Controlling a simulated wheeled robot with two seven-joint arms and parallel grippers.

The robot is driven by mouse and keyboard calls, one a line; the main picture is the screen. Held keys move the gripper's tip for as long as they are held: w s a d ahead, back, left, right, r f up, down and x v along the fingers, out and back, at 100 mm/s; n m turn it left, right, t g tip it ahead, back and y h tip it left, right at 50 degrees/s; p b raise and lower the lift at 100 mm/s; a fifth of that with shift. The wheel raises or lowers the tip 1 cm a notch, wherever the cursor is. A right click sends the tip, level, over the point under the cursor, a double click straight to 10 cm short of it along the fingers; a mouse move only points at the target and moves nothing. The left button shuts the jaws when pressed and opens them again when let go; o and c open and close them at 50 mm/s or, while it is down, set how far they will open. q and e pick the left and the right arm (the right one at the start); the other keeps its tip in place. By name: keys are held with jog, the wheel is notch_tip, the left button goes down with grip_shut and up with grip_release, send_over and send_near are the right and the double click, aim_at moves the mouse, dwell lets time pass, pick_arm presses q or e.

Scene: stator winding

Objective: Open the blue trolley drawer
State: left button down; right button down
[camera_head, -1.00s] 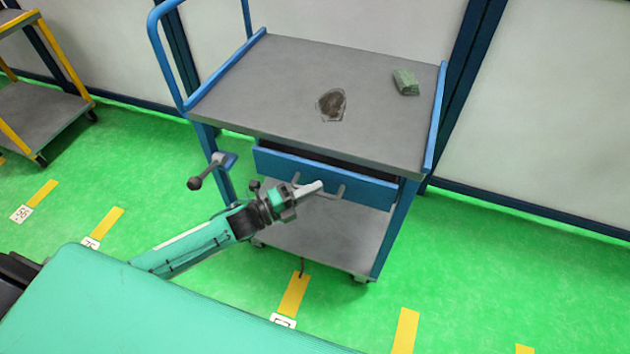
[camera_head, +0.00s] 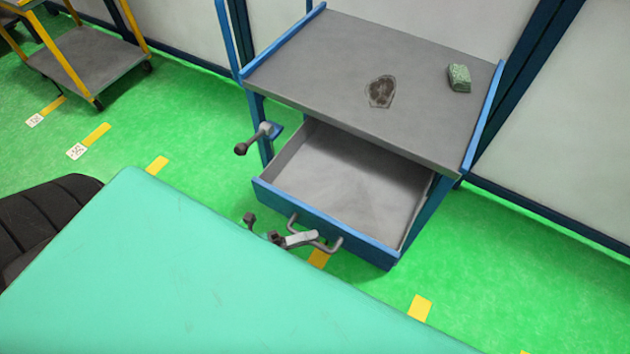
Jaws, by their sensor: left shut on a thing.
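The blue trolley (camera_head: 380,125) stands ahead with a grey top. Its drawer (camera_head: 330,228) is pulled far out toward me, and the grey inside looks empty. The drawer's grey bar handle (camera_head: 330,246) is on the blue front. My left gripper (camera_head: 306,239) is at the handle and shut on it; my teal body cover hides most of the left arm. My right gripper is not in view.
On the trolley top lie a dark flat patch (camera_head: 381,91) and a small green block (camera_head: 459,78). A dark lever with a knob (camera_head: 258,138) sticks out from the trolley's left side. A yellow-framed trolley (camera_head: 90,66) stands at the far left. Green floor is clear to the right.

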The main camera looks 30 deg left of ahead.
pick_arm(q)
jog(key=shift+s, duration=0.35)
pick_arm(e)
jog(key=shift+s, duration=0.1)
pick_arm(q)
jog(key=c, duration=1.5)
grip_release()
jog(key=shift+o, duration=0.2)
